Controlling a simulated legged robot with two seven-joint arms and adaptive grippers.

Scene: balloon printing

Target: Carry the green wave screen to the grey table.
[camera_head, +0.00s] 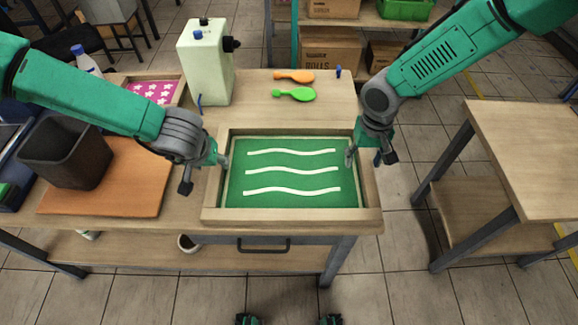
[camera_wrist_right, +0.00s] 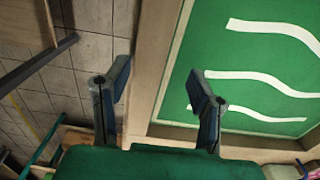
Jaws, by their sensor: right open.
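The green wave screen (camera_head: 292,180) is a wooden frame around a green panel with three white wavy lines. It lies flat at the front of the wooden workbench (camera_head: 150,235). My right gripper (camera_head: 370,157) is open at its right rim, with one finger on each side of the rim. In the right wrist view the fingers (camera_wrist_right: 160,85) are apart with the rim between them. My left gripper (camera_head: 205,172) appears open at the left rim. A table (camera_head: 530,140) with grey legs and a wood-coloured top stands at the right; no top looks plainly grey.
A dark bin (camera_head: 65,150) stands at left. Tiled floor (camera_head: 405,240) separates the bench and right table.

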